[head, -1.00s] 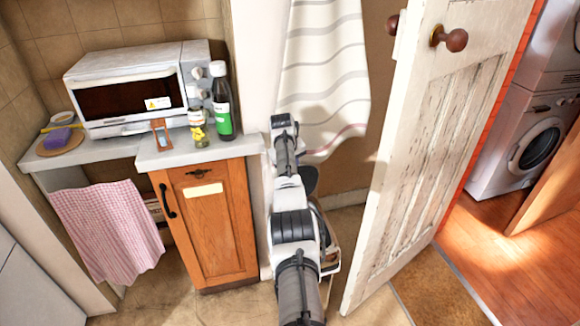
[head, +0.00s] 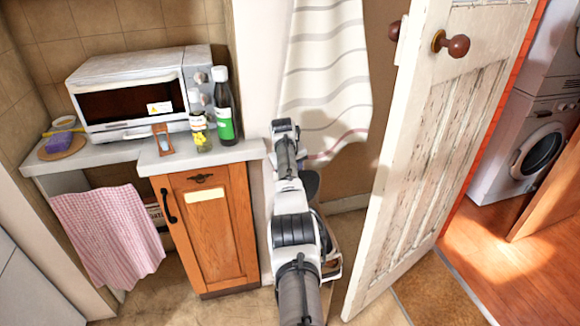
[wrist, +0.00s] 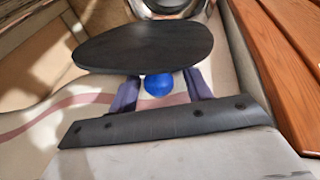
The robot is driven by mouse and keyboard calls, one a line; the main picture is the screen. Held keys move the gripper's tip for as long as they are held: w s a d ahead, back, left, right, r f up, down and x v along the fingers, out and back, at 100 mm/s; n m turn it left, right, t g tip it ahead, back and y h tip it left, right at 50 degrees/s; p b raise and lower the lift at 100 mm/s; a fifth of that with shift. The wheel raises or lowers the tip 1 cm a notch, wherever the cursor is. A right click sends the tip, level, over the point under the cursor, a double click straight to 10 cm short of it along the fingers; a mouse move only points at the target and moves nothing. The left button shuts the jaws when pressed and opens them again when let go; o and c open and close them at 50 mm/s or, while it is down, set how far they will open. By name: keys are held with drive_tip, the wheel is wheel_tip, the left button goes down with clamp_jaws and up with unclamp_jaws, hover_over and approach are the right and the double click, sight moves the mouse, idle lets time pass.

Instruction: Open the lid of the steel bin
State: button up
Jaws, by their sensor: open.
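In the wrist view my gripper (wrist: 160,74) is open, with one dark finger on each side of a small blue ball-shaped knob (wrist: 158,84). The knob sits at the edge of a flat black oval, which looks like the bin lid (wrist: 145,47). The lid covers the fingertips, so contact cannot be told. In the head view a dark rounded shape, apparently the lid (head: 311,184), shows beside my arm. My arm hides most of the bin and my gripper there.
A wooden cabinet (head: 212,235) stands left of my arm, with a counter holding a microwave (head: 130,90) and bottles. A striped cloth (head: 325,75) hangs behind. An open white door (head: 435,150) stands close on the right. Some floor is clear before the cabinet.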

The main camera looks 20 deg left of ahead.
drive_tip(key=b+v, duration=0.2)
drive_tip(key=v, duration=1.1)
drive_tip(key=shift+s+r, duration=0.25)
drive_tip(key=shift+r, duration=0.05)
